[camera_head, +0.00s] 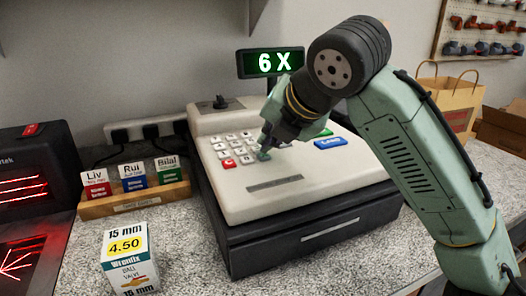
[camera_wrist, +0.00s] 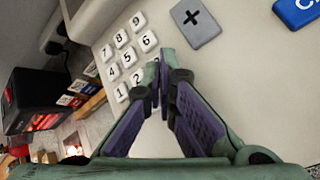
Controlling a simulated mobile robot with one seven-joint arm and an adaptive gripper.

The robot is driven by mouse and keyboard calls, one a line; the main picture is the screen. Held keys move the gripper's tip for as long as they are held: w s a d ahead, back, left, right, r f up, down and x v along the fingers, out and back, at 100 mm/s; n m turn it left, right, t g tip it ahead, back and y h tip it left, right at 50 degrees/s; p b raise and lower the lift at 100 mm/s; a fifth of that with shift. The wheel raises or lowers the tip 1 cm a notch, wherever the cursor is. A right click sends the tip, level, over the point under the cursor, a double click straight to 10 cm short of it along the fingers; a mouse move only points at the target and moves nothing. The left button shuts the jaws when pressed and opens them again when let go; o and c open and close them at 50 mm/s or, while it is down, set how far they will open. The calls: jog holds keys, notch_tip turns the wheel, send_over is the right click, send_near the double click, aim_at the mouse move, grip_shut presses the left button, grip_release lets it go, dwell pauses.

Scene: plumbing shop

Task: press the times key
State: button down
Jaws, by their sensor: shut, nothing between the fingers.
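The cash register (camera_head: 300,190) stands on the counter, and its lit display (camera_head: 270,62) reads "6 X". My gripper (camera_head: 264,153) is shut and empty, with its fingertips low at the right side of the keypad. In the wrist view the closed fingertips (camera_wrist: 157,85) lie beside the 3 position, right of the white number keys (camera_wrist: 131,57). A grey plus key (camera_wrist: 195,20) is clear of the fingers. I cannot make out the times key; the fingers or the frame edge hide it. Whether the tips touch a key cannot be told.
A red C key (camera_head: 228,164) and a blue key (camera_head: 330,143) are on the register. A wooden rack of name cards (camera_head: 133,204) and a ball valve box (camera_head: 130,260) stand at left. A black scanner (camera_head: 35,175) is at far left; a paper bag (camera_head: 445,95) is behind right.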

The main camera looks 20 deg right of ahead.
aim_at(269, 154)
jog(key=shift+r, duration=0.3)
notch_tip(269, 154, up, 6)
jog(key=p, duration=0.5)
jog(key=shift+p, duration=0.3)
dwell(0.5)
